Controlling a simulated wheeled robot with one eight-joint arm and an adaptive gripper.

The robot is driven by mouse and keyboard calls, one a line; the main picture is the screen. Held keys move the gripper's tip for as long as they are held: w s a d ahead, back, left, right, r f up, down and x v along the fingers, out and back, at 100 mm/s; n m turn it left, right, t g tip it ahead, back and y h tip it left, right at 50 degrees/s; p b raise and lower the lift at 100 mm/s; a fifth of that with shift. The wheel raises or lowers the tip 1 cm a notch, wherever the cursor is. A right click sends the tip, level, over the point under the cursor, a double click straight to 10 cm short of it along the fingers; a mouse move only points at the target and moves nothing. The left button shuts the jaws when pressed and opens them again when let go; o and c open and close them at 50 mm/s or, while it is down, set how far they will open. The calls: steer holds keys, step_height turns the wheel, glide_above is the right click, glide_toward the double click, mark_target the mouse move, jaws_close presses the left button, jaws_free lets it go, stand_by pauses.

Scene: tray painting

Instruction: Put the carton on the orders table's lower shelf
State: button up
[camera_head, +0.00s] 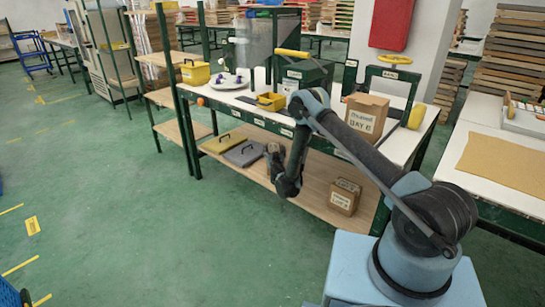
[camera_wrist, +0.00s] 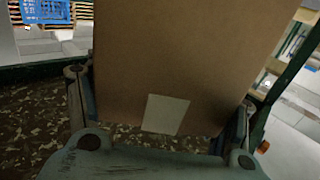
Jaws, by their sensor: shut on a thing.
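My gripper (camera_head: 273,155) is at the front of the orders table, near the height between its top and lower shelf. In the wrist view a plain brown carton (camera_wrist: 185,55) with a pale blank label fills the space between my gripper's fingers, which are shut on it. In the head view my arm hides most or all of this held carton. The wooden lower shelf (camera_head: 304,194) runs under the orders table's white top (camera_head: 330,122). I cannot tell whether the held carton touches the shelf.
A small labelled carton (camera_head: 345,197) stands at the shelf's right; yellow (camera_head: 223,142) and grey (camera_head: 245,153) handled cases lie at its left. A larger labelled carton (camera_head: 366,115) and a yellow bin (camera_head: 270,101) stand on top. Bare shelf shows between cases and small carton.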

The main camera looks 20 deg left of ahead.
steer(key=shift+f, duration=1.4)
steer(key=o, duration=2.1)
